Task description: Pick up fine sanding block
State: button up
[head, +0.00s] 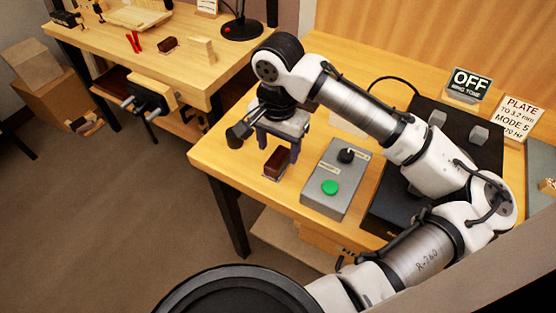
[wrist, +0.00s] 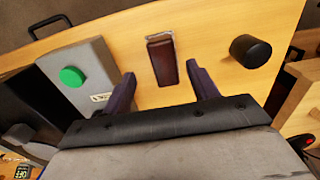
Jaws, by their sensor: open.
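A dark red-brown block (head: 277,163) with a paler end lies on the near wooden bench, beside the grey control box; I take it for the fine sanding block. In the wrist view the block (wrist: 163,60) sits between my two dark fingers, with a gap on each side. My gripper (head: 279,146) points down over it, open and empty. In the wrist view my gripper (wrist: 160,70) has its fingertips spread wide around the block's near part. A similar dark block (head: 168,45) lies on the far bench.
The grey control box (head: 323,195) with a green button (head: 330,187) and black knob stands right of the block. A black cylinder (wrist: 250,51) is on the block's other side. A black plate with grey pieces and an OFF sign (head: 470,84) are farther right.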

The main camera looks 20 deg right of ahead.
aim_at(278, 157)
jog(key=shift+w+d+f+p, duration=0.1)
jog(key=shift+w+f+p, duration=0.1)
jog(key=shift+f, duration=0.7)
jog(key=shift+w+f+p, duration=0.1)
jog(key=shift+f+p, duration=0.05)
jog(key=shift+f, duration=0.75)
jog(key=shift+w+d+f+p, duration=0.1)
jog(key=shift+w+f+p, duration=0.1)
jog(key=shift+f, duration=0.7)
jog(key=shift+c, duration=0.5)
jog(key=c, duration=1)
jog(key=shift+r, duration=0.15)
notch_tip(278, 157, up, 20)
jog(key=b, duration=0.1)
